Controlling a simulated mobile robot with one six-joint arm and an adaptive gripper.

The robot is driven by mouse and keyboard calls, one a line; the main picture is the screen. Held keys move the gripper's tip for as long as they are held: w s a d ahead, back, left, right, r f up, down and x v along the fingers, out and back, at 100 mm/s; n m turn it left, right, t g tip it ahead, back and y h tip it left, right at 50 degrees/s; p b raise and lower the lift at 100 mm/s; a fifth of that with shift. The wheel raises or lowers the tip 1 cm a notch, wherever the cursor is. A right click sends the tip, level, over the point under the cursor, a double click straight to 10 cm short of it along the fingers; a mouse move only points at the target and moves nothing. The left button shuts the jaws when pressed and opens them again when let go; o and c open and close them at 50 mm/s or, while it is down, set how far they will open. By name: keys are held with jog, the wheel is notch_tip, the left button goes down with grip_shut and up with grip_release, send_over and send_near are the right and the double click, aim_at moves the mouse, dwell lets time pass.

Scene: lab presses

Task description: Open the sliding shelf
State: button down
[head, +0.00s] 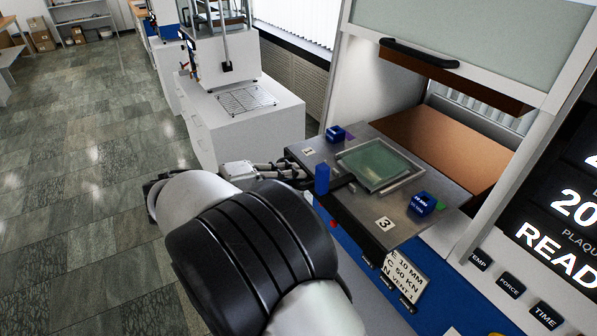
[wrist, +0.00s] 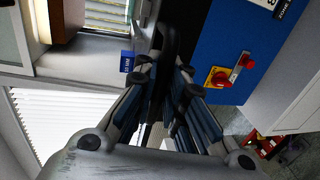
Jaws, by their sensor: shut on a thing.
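The sliding shelf (head: 345,207) is a grey metal plate at the front of the press. It sticks out in front of the brown surface inside the chamber. A tray with a pale green sheet (head: 374,164) lies on it, with blue blocks (head: 421,204) and number labels around it. My gripper (head: 308,177) is at the shelf's front edge, beside an upright blue piece (head: 322,179). In the wrist view my gripper (wrist: 170,78) is shut on a dark bar-like handle (wrist: 166,38). My arm hides part of the contact in the head view.
The press door (head: 455,35) with its black handle (head: 419,53) is raised above the chamber. A control panel with a lit display (head: 565,205) is at the right. A white cabinet (head: 245,120) stands behind my gripper. Open tiled floor (head: 80,180) lies at the left.

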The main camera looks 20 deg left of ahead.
jog(key=shift+s+a, duration=0.15)
jog(key=shift+s, duration=0.05)
jog(key=c, duration=1.9)
grip_release()
jog(key=shift+s+a, duration=0.15)
jog(key=shift+s, duration=0.05)
jog(key=shift+o, duration=1.2)
jog(key=shift+w, duration=0.15)
jog(key=v, duration=1.2)
